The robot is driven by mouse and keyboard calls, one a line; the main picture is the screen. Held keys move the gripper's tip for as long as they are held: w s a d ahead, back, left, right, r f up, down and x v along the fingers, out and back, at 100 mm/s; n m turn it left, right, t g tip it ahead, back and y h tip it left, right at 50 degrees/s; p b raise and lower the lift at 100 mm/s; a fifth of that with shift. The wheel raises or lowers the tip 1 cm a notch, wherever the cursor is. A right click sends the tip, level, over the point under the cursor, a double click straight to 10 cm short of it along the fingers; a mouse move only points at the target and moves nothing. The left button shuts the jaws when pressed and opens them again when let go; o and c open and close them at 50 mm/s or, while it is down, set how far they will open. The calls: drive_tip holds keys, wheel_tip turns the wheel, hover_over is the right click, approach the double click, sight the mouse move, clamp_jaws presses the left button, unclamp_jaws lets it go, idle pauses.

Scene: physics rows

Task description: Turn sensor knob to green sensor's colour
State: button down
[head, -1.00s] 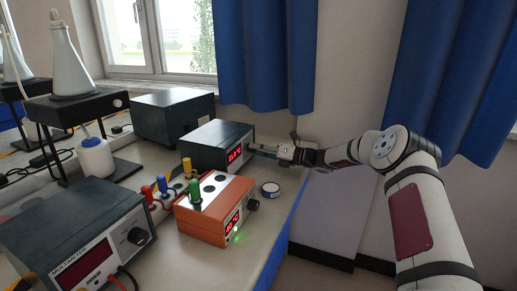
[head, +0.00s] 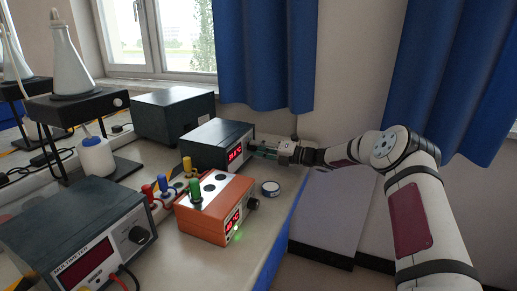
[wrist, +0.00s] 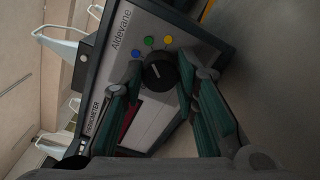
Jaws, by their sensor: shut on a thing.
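The knob (wrist: 158,72) is black with a pale pointer mark, on the front panel of a dark meter (head: 219,145) with a red display. Blue (wrist: 136,54), green (wrist: 149,41) and yellow (wrist: 168,39) dots arc around it. The mark leans toward the blue and green side; I cannot tell exactly which dot it meets. My gripper (wrist: 156,85) is shut on the knob, one finger on each side. In the head view it reaches the meter from the right and hides the knob.
Red (head: 148,196), blue (head: 164,187) and yellow (head: 187,167) sensors stand left of the orange box. A small round tin (head: 271,188) lies right of it. A multimeter (head: 85,245) is at front left, another dark box (head: 172,116) behind. The table's right edge is close.

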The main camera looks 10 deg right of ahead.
drive_tip(key=shift+f, duration=0.1)
drive_tip(key=c, duration=1.2)
unclamp_jaws()
drive_tip(key=shift+c, duration=0.2)
drive_tip(key=v, duration=1.2)
